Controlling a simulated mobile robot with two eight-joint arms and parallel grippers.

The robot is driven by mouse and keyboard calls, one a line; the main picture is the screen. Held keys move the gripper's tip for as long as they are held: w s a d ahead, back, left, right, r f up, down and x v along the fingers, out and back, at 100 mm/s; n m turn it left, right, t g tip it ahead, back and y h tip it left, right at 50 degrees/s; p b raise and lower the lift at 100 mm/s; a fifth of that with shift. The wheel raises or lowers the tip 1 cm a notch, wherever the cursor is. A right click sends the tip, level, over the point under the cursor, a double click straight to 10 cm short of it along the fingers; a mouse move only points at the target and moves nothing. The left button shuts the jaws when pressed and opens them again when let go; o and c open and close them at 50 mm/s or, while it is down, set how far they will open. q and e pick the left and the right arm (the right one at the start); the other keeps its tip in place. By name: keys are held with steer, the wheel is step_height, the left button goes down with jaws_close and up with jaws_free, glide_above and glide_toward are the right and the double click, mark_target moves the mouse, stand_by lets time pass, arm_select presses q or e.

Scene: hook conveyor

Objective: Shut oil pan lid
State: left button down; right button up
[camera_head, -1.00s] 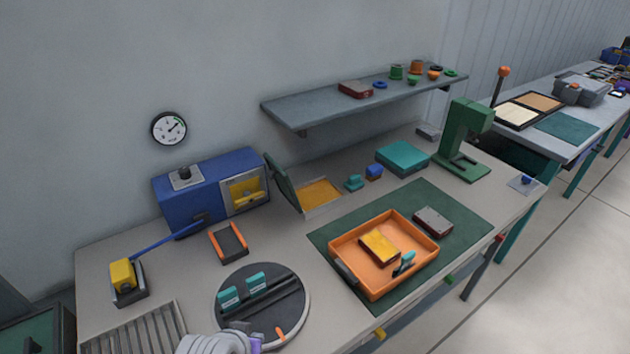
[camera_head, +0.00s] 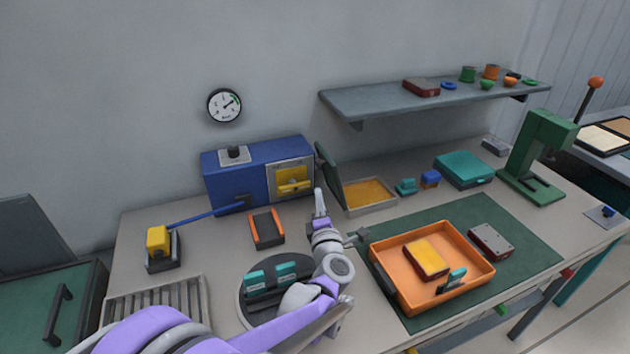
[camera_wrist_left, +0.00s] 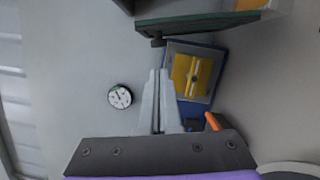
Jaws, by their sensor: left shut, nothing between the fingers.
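The oil pan (camera_head: 372,208) is a shallow tray with amber oil, at the back of the bench. Its dark green lid (camera_head: 328,172) stands open, tilted up on the pan's left side. My right gripper is out of view.
A blue box (camera_head: 235,180) with a yellow-fronted panel stands left of the lid. An orange tray (camera_head: 447,298) sits on a green mat, right of my arm. A shelf (camera_head: 372,103) hangs above. Small teal and blue blocks (camera_head: 406,187) lie right of the pan.

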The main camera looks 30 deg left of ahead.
mark_target(320, 166)
arm_select(q)
steer(key=p+x, duration=0.1)
steer(key=x, duration=0.9)
steer(key=shift+a, duration=0.2)
steer(key=shift+s, duration=0.1)
steer(key=shift+w+d+r+m, duration=0.55)
steer(key=shift+w+d+m, duration=0.15)
steer(key=shift+w+d, duration=0.05)
steer(key=w+d+m+g+b, duration=0.3)
steer(key=w+d+m, duration=0.6)
steer(key=w, duration=0.1)
steer(key=w+d+f+m, duration=0.1)
steer(key=w+f+m, duration=0.1)
steer(key=w+d+f+m+g+p, duration=0.1)
steer(key=w+d+f+m, duration=0.1)
steer(key=w+d+f+m+g, duration=0.1)
steer(key=w+d+f+m, duration=0.1)
steer(key=f, duration=0.1)
steer(key=shift+w+d, duration=0.1)
steer(key=shift+w, duration=0.25)
steer(key=shift+w+d+f+m+p, duration=0.15)
steer(key=shift+w+f+p, duration=0.05)
steer(key=shift+f, duration=0.4)
steer(key=shift+w+d+f+m+p, duration=0.15)
steer(key=shift+f, duration=0.4)
